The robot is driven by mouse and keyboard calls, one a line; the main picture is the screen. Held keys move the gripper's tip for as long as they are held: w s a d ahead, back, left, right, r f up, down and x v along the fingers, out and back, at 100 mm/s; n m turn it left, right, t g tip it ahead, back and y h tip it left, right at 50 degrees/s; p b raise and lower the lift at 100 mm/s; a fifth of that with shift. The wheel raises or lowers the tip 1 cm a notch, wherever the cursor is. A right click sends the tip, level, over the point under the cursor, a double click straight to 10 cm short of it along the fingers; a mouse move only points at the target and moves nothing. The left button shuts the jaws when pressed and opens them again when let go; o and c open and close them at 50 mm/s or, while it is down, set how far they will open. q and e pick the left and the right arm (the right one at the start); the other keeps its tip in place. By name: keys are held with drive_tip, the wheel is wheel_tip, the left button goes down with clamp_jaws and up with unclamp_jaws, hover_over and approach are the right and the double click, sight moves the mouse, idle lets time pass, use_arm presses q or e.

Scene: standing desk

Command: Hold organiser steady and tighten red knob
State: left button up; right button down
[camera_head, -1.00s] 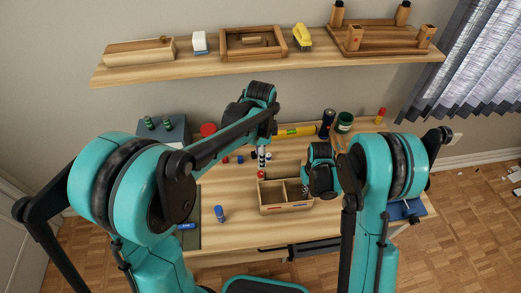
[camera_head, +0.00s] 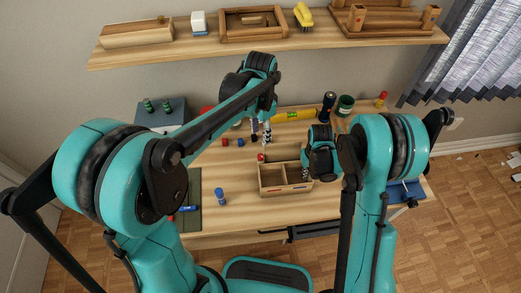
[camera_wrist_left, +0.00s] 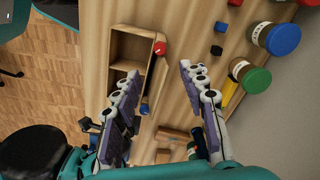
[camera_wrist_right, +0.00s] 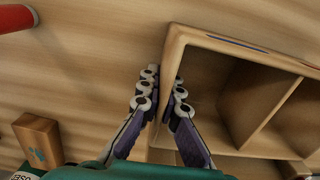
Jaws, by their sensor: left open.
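The wooden organiser (camera_head: 271,192), an open box with compartments, sits on the desk near its front. The red knob (camera_head: 261,157) is at its back left corner; the left wrist view shows the knob (camera_wrist_left: 160,48) beside the box rim (camera_wrist_left: 116,67). My left gripper (camera_head: 261,137) is open and empty, above and behind the knob, its fingers apart in the left wrist view (camera_wrist_left: 160,76). My right gripper (camera_head: 306,170) is at the organiser's right end. In the right wrist view its fingers (camera_wrist_right: 163,80) close on both sides of the organiser's wall (camera_wrist_right: 172,48).
Small red and blue pieces lie behind the organiser. A yellow tube (camera_head: 295,115), dark flashlight (camera_head: 327,105) and green-lidded jar (camera_head: 345,104) stand farther back. A blue-capped item (camera_head: 220,197) is at left. A loaded shelf (camera_head: 270,45) hangs above.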

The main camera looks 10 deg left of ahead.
sight(260, 156)
use_arm(q)
drive_tip(key=shift+n, duration=0.4)
wheel_tip(260, 156, down, 12)
drive_tip(key=shift+f, duration=0.1)
drive_tip(key=shift+c, duration=0.4)
clamp_jaws()
